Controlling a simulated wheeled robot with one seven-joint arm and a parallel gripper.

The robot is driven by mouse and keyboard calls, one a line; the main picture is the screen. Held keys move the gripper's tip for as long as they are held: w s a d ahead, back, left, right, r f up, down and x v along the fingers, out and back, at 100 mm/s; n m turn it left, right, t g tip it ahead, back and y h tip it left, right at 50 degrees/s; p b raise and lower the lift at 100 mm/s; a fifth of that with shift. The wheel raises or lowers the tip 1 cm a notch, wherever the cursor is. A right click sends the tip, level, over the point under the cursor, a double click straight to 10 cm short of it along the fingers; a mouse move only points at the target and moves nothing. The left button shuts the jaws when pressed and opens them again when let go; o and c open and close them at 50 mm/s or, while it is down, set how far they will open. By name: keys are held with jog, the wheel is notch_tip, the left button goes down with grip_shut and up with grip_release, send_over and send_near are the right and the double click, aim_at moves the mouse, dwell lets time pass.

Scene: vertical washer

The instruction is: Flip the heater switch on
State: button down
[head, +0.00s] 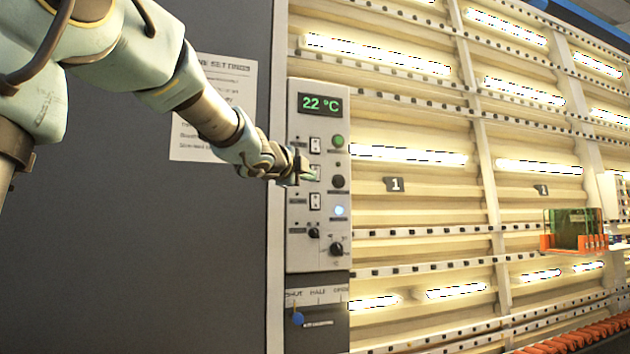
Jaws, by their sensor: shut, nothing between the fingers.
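The control panel (318,262) is a pale upright plate with a display (320,104) that reads 22 °C in green. It has a column of small rocker switches: an upper one (315,145), a middle one (315,174) partly hidden, and a lower one (315,201). Their labels are too small to read, so I cannot tell which is the heater switch. My gripper (307,173) is shut and empty, its tip at the middle switch. I cannot tell whether it touches it.
Two black knobs (336,249) sit below. A slide with a blue knob (298,319) is lower. Lit washer panels (420,210) stand right, a dark wall left.

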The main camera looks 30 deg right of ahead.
jog(key=v, duration=0.5)
jog(key=shift+f, duration=0.35)
jog(key=w+a+f+n+g+y, duration=0.1)
jog(key=w+a+f+n+y, duration=0.3)
jog(key=a+f+n, duration=0.65)
jog(key=w+a+f+n+y, duration=0.1)
jog(key=a+f+n+y, duration=0.5)
jog(key=a+f, duration=0.9)
jog(key=s+a+f+n+g+y, duration=0.1)
jog(key=s+a+f+n+g, duration=0.3)
jog(key=s+f, duration=0.5)
jog(key=s+a+f+n+g+y, duration=0.2)
jog(key=s+a+f+n+g, duration=0.2)
jog(key=s+f, duration=0.5)
notch_tip(320, 180, down, 3)
jog(key=shift+a+f+n+y, duration=0.1)
jog(key=shift+a+n+y, duration=0.2)
jog(key=shift+a+n, duration=0.85)
